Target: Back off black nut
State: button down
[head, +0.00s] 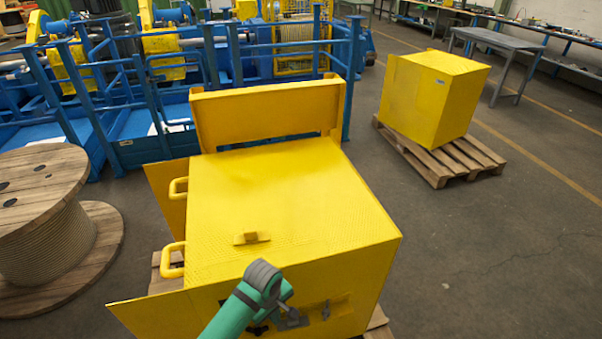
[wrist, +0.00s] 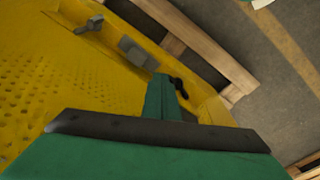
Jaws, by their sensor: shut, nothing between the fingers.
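The black nut (wrist: 178,88) is a small dark winged shape on the yellow box's side face, just beyond and beside my fingertips in the wrist view. In the head view a dark piece (head: 258,330), likely the same nut, shows low beside my green arm. My gripper (wrist: 160,82) is green, with its fingers together and nothing seen between them. Its tip partly overlaps the nut's edge in the picture; I cannot tell whether they touch. The nut's far side and its stud are hidden.
A grey block (wrist: 138,52) and a grey winged piece (wrist: 88,24) sit on the same face of the yellow box (head: 290,205). A wooden pallet (wrist: 205,45) lies below. A cable reel (head: 45,225) stands left; open floor (head: 480,250) lies right.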

jog(key=shift+n+g, duration=0.3)
jog(key=shift+g, duration=0.1)
jog(key=s+a+f, duration=0.1)
jog(key=f, duration=0.1)
jog(key=s+a+f, duration=0.1)
jog(key=f, duration=0.2)
jog(key=s+a+f, duration=0.1)
jog(key=f, duration=0.1)
jog(key=shift+a+f, duration=0.1)
jog(key=shift+f, duration=0.25)
jog(key=shift+w+a, duration=0.4)
jog(key=shift+w, duration=0.05)
dwell(1.1)
jog(key=shift+w+d, duration=0.25)
dwell(1.5)
jog(key=shift+d, duration=0.1)
notch_tip(320, 180, up, 6)
jog(key=shift+s+d, duration=0.2)
jog(key=shift+s, duration=0.05)
dwell(0.7)
